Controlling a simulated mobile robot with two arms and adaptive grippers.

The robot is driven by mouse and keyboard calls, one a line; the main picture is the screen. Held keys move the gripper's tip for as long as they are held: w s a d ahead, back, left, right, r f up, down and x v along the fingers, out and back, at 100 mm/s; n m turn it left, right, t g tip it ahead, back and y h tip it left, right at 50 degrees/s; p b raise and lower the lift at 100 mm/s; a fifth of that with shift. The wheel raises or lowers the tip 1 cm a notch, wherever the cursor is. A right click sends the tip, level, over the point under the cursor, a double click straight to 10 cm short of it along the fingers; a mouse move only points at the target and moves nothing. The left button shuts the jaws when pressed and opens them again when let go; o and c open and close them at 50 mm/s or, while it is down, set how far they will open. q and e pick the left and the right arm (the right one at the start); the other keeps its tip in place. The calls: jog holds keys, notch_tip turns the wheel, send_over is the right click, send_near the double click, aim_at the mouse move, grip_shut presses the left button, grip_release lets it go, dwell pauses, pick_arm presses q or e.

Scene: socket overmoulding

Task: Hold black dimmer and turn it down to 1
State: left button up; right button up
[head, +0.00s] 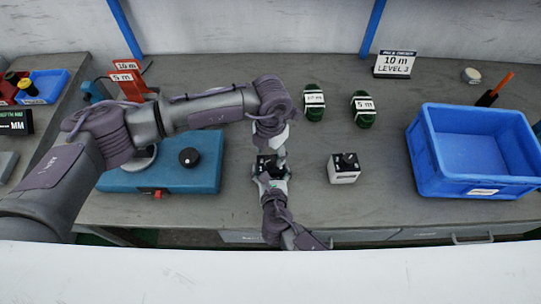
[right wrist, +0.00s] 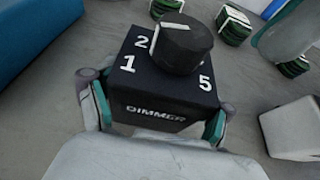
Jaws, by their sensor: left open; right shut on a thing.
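The black dimmer (head: 264,165) stands on the workbench, partly hidden by my grippers in the head view. In the right wrist view the black dimmer (right wrist: 160,88) is a box marked DIMMER, with 1, 2 and 5 visible around its round black knob (right wrist: 180,45).
A white box with a black knob (head: 343,172) stands to the right. Two green coils (head: 314,104) lie behind it. A blue bin (head: 430,160) is at the far right. A blue unit with a black knob (head: 170,180) sits at left, under my left arm.

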aim_at(271, 160)
jog(key=shift+f, duration=0.1)
pick_arm(q)
notch_tip(271, 160, up, 9)
dwell(0.4)
pick_arm(e)
jog(key=o, duration=1.1)
jog(key=shift+s, duration=0.1)
